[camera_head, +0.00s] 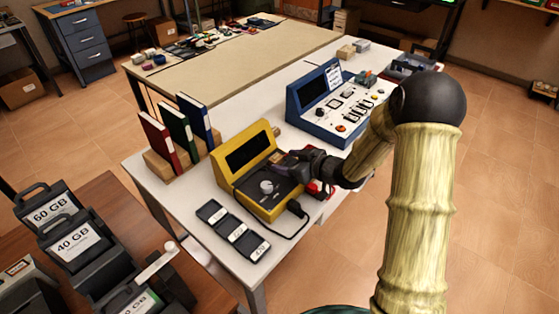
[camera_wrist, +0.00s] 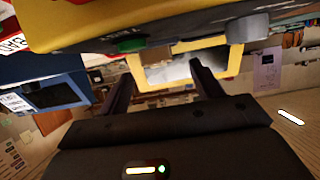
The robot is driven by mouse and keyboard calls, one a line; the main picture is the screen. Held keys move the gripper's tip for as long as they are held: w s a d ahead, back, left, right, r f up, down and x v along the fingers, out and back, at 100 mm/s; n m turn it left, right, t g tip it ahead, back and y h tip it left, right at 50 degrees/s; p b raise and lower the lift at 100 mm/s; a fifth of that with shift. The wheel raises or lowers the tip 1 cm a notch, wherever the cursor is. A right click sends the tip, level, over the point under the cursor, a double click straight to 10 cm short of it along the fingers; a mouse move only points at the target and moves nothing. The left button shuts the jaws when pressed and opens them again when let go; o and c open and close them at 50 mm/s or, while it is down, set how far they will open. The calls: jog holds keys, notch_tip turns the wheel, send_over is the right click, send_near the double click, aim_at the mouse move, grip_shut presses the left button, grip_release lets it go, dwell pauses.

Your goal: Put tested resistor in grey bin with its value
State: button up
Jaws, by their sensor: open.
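A yellow tester (camera_head: 247,160) with a dark screen and a grey knob stands on the white table. My gripper (camera_head: 290,165) is at the tester's right side, over its sloped panel. In the wrist view, my gripper (camera_wrist: 160,72) has its two dark fingers apart, with nothing clearly held between them. The tester's yellow body (camera_wrist: 75,28), green button and grey knob show close by at the top. I cannot make out the resistor.
A blue instrument (camera_head: 330,105) stands behind and right of the tester. Red, green and blue binders (camera_head: 178,135) stand to the left. A black cable runs from the tester near the table's front edge. Labelled cases (camera_head: 75,245) stand on the brown table at lower left.

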aim_at(277, 158)
jog(key=x, duration=0.4)
jog(key=shift+w+d, duration=0.1)
jog(key=shift+w, duration=0.05)
jog(key=shift+c, duration=0.3)
jog(key=c, duration=1.1)
notch_tip(277, 158, up, 10)
jog(key=shift+p, duration=0.7)
jog(key=shift+d, duration=0.1)
